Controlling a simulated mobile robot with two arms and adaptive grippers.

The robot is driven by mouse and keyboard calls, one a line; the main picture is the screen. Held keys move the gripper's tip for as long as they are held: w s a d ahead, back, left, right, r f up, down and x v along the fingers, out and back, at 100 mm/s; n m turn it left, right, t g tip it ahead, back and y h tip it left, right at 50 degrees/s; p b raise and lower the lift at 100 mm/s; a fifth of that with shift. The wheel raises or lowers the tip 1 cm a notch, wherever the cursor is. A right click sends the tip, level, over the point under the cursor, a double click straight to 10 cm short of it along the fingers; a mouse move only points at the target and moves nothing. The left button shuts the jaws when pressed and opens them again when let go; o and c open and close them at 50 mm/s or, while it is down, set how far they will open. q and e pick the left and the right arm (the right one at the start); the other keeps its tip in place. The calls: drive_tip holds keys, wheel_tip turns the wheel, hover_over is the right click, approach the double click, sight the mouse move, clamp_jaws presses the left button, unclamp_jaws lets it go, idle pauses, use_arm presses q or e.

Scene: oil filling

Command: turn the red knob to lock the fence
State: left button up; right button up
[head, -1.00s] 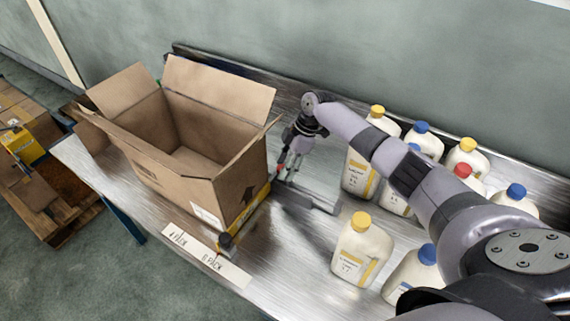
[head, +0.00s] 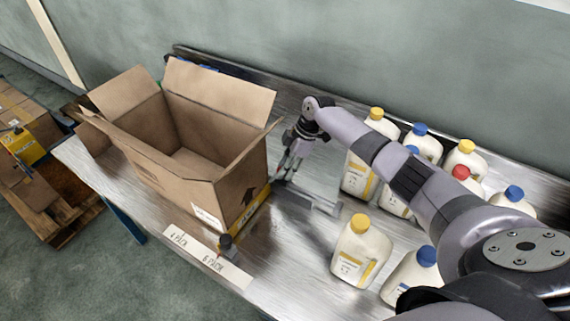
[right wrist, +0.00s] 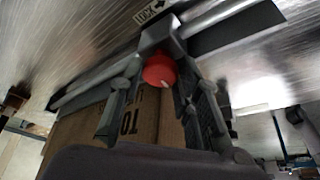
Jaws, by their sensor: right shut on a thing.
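The red knob (right wrist: 160,70) shows in the right wrist view, between the two fingers of my right gripper (right wrist: 163,100). The gripper is shut on it. A small LOCK label with an arrow (right wrist: 151,11) lies on the metal just beyond the knob. In the head view my right gripper (head: 284,172) points down at the right side of the open cardboard box (head: 165,165), and the knob is mostly hidden there. The fence (head: 250,212) is a yellow strip along the box's right side, with a black post (head: 226,243) at its front end. My left gripper is not in view.
Several white bottles (head: 362,250) with coloured caps stand right of the gripper, some under my right arm. A metal bar (head: 312,198) lies beside the gripper. A strip marked 4 PACK and 6 PACK (head: 205,257) runs along the table's front edge. A wall stands behind.

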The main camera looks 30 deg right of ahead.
drive_tip(key=m+t+p, duration=0.1)
drive_tip(key=m+p, duration=0.2)
drive_tip(key=m+h+p, duration=0.1)
drive_tip(key=m+p, duration=0.2)
drive_tip(key=m+t+h+p, duration=0.1)
drive_tip(key=m+p, duration=0.1)
drive_tip(key=p, duration=0.1)
drive_tip(key=shift+s+a+r+m+t, duration=0.2)
drive_tip(key=shift+a+r+m+t, duration=0.1)
drive_tip(key=shift+r+m, duration=0.1)
drive_tip(key=shift+f+m+h+p, duration=0.1)
drive_tip(key=shift+m+h+p, duration=0.3)
drive_tip(key=shift+m+p, duration=0.5)
drive_tip(key=shift+f+m+t+h+p, duration=0.15)
drive_tip(key=shift+m+t+h+p, duration=0.3)
drive_tip(key=shift+m, duration=0.75)
drive_tip(key=shift+a+m+h, duration=0.1)
drive_tip(key=shift+m+h, duration=0.35)
drive_tip(key=shift+m, duration=0.65)
drive_tip(key=o, duration=1.1)
drive_tip(key=shift+f, duration=0.1)
drive_tip(key=shift+o, duration=0.2)
